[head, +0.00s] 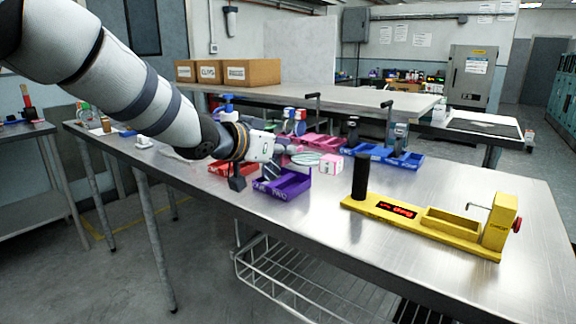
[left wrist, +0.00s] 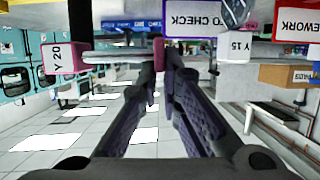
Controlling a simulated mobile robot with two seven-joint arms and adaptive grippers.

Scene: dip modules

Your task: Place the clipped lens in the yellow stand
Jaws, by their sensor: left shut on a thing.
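My left gripper (head: 292,160) is shut above the purple tray (head: 296,187). A pale round lens (head: 307,158) shows at its fingertips in the head view, with a pink and white block (head: 330,166) just to its right. In the left wrist view the fingers (left wrist: 165,60) converge on a small pink piece (left wrist: 158,50), which looks like the clip; most of it is hidden. The yellow stand (head: 420,237) lies to the right on the bench, with a black post, a red display, an open trough and an upright end block. My right gripper is out of view.
A red tray (head: 222,167), a pink tray (head: 322,141) and a blue tray (head: 405,161) with parts stand around the gripper. Black-handled posts rise behind. The bench (head: 310,222) is clear between the purple tray and the yellow stand.

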